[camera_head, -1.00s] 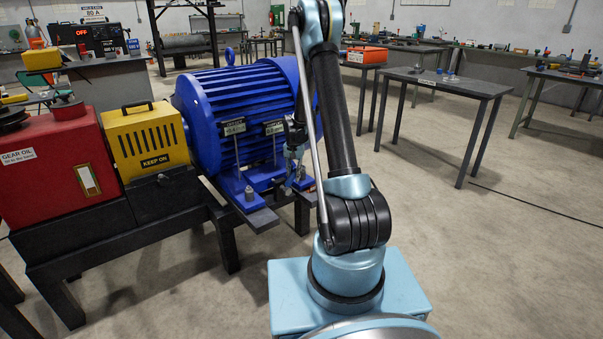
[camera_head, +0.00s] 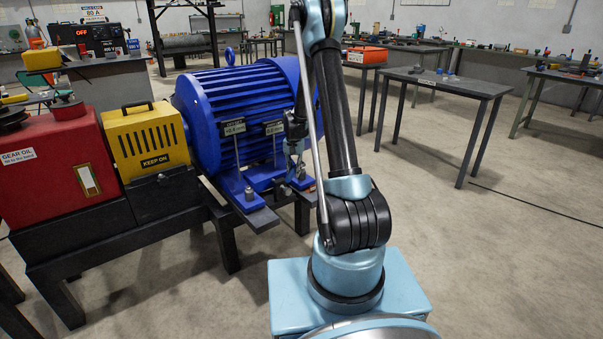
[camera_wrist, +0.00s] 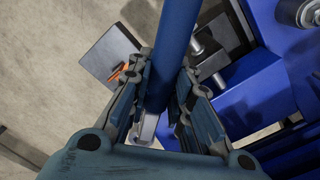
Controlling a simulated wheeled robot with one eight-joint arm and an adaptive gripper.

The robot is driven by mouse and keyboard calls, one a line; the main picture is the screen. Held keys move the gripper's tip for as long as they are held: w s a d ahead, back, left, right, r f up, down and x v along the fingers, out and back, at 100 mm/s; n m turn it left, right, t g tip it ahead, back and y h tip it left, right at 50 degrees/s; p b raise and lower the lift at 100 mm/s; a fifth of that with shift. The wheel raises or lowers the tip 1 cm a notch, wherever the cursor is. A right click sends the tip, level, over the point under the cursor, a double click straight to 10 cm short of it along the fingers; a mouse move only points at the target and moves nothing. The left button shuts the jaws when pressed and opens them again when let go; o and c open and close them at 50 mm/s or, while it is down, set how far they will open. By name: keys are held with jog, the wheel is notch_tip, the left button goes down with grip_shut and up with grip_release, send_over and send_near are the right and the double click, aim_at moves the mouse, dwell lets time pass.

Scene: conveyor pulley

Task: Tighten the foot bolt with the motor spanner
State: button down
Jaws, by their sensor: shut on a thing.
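My gripper (camera_wrist: 160,104) is shut on the blue handle of the motor spanner (camera_wrist: 176,40). The handle runs between the fingers, and a grey metal part shows below them. In the head view my gripper (camera_head: 293,160) is low in front of the blue motor (camera_head: 235,105), close above its feet. One foot bolt (camera_head: 249,193) stands on the left foot, and another bolt (camera_head: 302,171) shows farther right. In the wrist view, a large bolt head (camera_wrist: 311,12) sits on blue metal at the upper right. I cannot tell whether the spanner is seated on a bolt.
A yellow guard (camera_head: 148,140) and a red gear oil box (camera_head: 50,170) stand left of the motor on a dark frame (camera_head: 120,235).

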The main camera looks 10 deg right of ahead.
jog(key=shift+r, duration=3.9)
